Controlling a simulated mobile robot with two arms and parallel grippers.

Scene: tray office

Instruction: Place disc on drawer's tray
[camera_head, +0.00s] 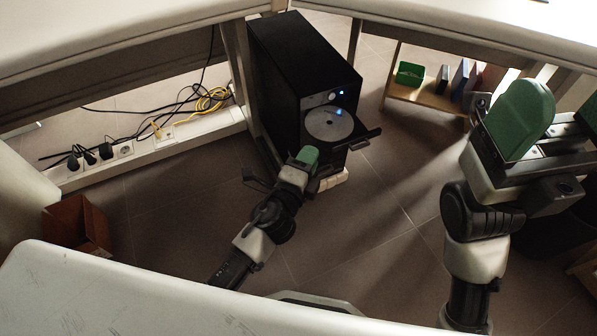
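A grey disc (322,127) lies flat at the front of a black computer tower (300,62). It appears to rest on the tower's pulled-out black drawer tray (366,137), whose edge shows at the right of the disc. My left gripper (306,158), with a green fingertip pad, is just below and in front of the disc, and a small gap seems to separate them. Its other finger is not clear, so its opening cannot be told. My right gripper (560,118) is large in the right foreground, its green pads spread apart with nothing seen between them.
Black and yellow cables (208,100) and a socket strip (125,150) lie at left. A brown bin (76,224) stands below them. A low shelf (428,98) with a green box and books is at back right. White desks border the view; floor between is clear.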

